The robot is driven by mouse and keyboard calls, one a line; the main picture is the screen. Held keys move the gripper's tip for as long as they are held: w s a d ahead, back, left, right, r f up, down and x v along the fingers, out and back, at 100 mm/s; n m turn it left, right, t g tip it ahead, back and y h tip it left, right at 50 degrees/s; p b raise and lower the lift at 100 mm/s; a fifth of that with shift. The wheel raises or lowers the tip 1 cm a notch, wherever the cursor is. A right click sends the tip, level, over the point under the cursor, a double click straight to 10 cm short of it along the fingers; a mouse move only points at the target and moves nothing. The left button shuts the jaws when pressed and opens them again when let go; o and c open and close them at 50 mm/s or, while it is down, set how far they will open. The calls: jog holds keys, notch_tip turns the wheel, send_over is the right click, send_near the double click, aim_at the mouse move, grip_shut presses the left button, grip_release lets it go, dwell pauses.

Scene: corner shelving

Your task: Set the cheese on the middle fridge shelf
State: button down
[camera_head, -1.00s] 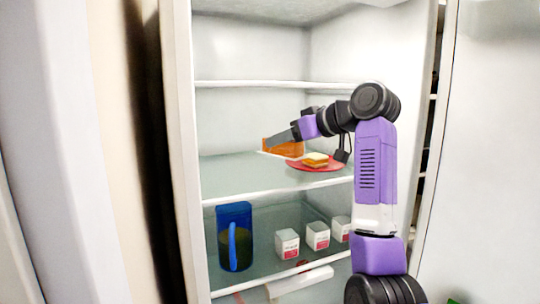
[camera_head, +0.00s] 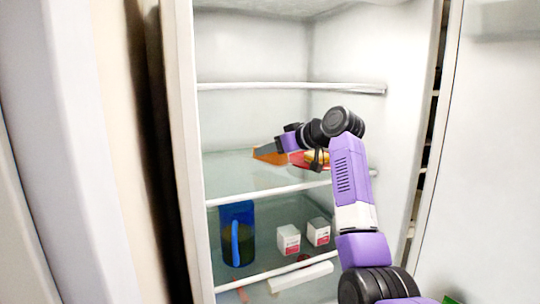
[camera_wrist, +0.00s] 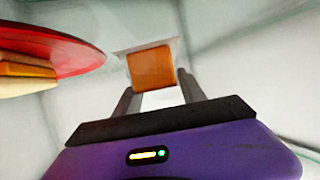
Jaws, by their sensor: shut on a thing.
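The cheese, an orange block (camera_head: 268,155), is at the middle fridge shelf (camera_head: 226,172), toward the back left of a red plate. My gripper (camera_head: 277,146) reaches in from the right and is shut on the block. In the wrist view the block (camera_wrist: 151,68) sits between the two dark fingers (camera_wrist: 158,88), with a pale sheet-like surface around its top. I cannot tell whether the block touches the shelf. My gripper hides part of it in the head view.
The red plate (camera_wrist: 70,45) with a sandwich (camera_wrist: 22,76) is close on the left in the wrist view; my arm partly covers it in the head view. A blue jug (camera_head: 236,233) and white cartons (camera_head: 289,239) stand on the shelf below. The middle shelf's left side is clear.

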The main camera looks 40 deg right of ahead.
jog(key=shift+f, duration=0.7)
jog(key=shift+w+f+p, duration=0.15)
jog(key=shift+f+p, duration=0.15)
jog(key=shift+f, duration=0.1)
jog(key=c, duration=0.7)
grip_release()
jog(key=shift+f, duration=0.1)
jog(key=shift+o, duration=0.2)
jog(key=b+v, duration=0.2)
jog(key=v, duration=1)
